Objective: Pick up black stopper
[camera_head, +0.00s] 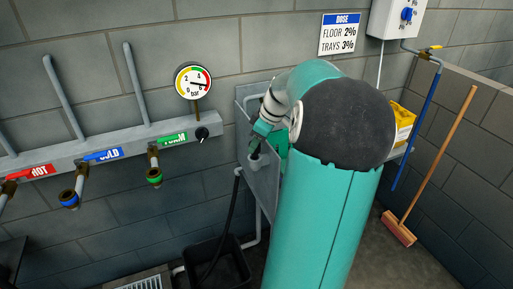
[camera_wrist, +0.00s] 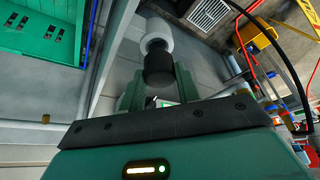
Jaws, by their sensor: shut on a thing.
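The black stopper (camera_wrist: 158,66) is a short dark cylinder between the two green fingers of my gripper (camera_wrist: 160,88) in the wrist view. My gripper is shut on it. A white round piece (camera_wrist: 155,36) shows just beyond the stopper, in line with it; I cannot tell whether the two are joined. In the head view my gripper (camera_head: 257,143) is small, over the grey basin (camera_head: 264,187) by the wall, and the stopper cannot be clearly made out there. My arm hides part of the basin.
A wall pipe with red, blue and green labelled valves (camera_head: 155,177) runs to the left, under a pressure gauge (camera_head: 194,82). A black hose (camera_head: 231,215) hangs beside the basin above a dark tub (camera_head: 216,265). A broom (camera_head: 437,150) leans at the right.

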